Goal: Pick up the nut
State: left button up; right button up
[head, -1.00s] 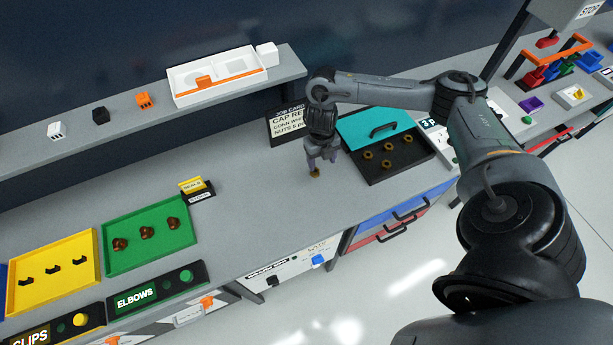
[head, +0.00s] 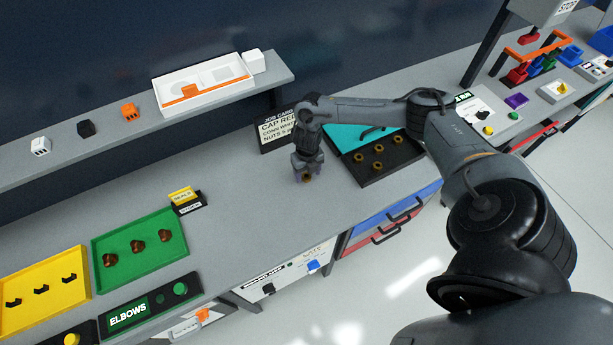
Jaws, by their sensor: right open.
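A small brass-coloured nut (head: 307,179) lies on the grey bench, left of the black tray. My right gripper (head: 307,176) points down at it, with its fingers open and low around or just beside the nut. The fingers partly hide the nut, and I cannot tell whether they touch it. Several similar nuts (head: 377,149) sit in the black tray (head: 364,181) to the right. My left gripper is not in view.
A turquoise lid (head: 345,136) with a handle lies at the back of the black tray. A job card (head: 273,136) stands behind my gripper. A green tray (head: 171,256) and a yellow tray (head: 62,303) are at the left.

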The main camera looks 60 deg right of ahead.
jog(key=shift+f, duration=0.9)
jog(key=c, duration=1.1)
jog(key=shift+r, duration=0.15)
jog(key=shift+c, duration=0.2)
